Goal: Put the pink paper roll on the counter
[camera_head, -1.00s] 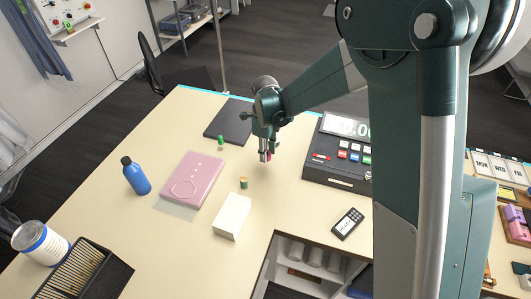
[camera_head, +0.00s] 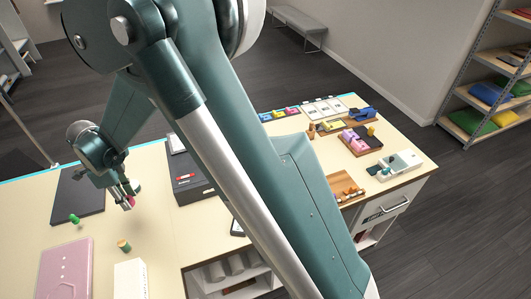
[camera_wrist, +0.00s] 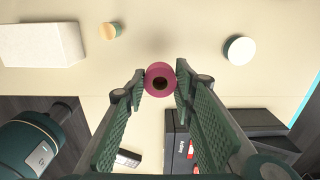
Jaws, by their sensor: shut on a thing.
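The pink paper roll (camera_wrist: 160,80) is held between the two green ribbed fingers of my gripper (camera_wrist: 160,92) in the wrist view, its hollow end facing the camera. In the head view my gripper (camera_head: 129,198) hangs above the cream counter (camera_head: 150,225), with a bit of the pink roll (camera_head: 130,203) showing at the fingertips. The roll appears to be above the counter top. Most of the roll is hidden by the fingers in the head view.
Counter below my gripper looks clear.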

